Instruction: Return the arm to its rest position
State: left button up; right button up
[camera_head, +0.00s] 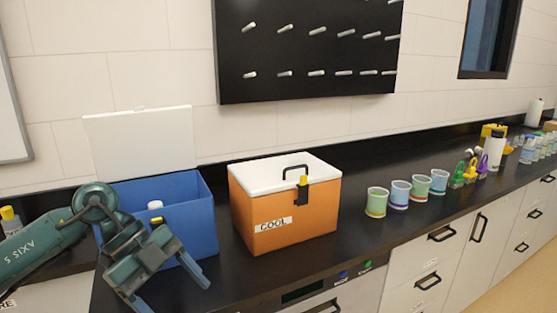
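My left arm comes in from the left edge, and its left gripper (172,291) hangs in front of the open blue box (200,206). Its two blue-grey fingers are spread apart and point down and to the right, with nothing between them. The arm and gripper hide part of the blue box's front. My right gripper is not in view.
A white-capped item (155,205) shows inside the blue box. A closed orange cooler (287,212) labelled COOL stands to its right. Several cups (376,203) line the dark counter (345,262) farther right. The counter before the cooler is clear.

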pick_arm(q)
jog(key=s+d+r+n+t+h, duration=0.1)
jog(key=s+d+n+t+h, duration=0.15)
jog(key=d+t+h, duration=0.75)
jog(key=a+f+n+t+y+p, duration=0.25)
jog(key=f+n+t+y, duration=0.65)
jog(key=f+n, duration=0.7)
jog(key=s+a+f+n+g+y, duration=0.2)
jog(key=s+f+g+y, duration=0.3)
jog(key=s+f, duration=0.5)
jog(key=shift+s+a+f+g+b, duration=0.15)
jog(key=shift+a+f+g+b, duration=0.25)
jog(key=shift+a+f+g, duration=0.4)
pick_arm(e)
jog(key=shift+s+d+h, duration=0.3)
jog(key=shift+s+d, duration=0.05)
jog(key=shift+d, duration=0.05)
pick_arm(q)
jog(key=shift+r+n, duration=0.1)
jog(key=shift+n, duration=0.15)
jog(key=shift+c, duration=0.3)
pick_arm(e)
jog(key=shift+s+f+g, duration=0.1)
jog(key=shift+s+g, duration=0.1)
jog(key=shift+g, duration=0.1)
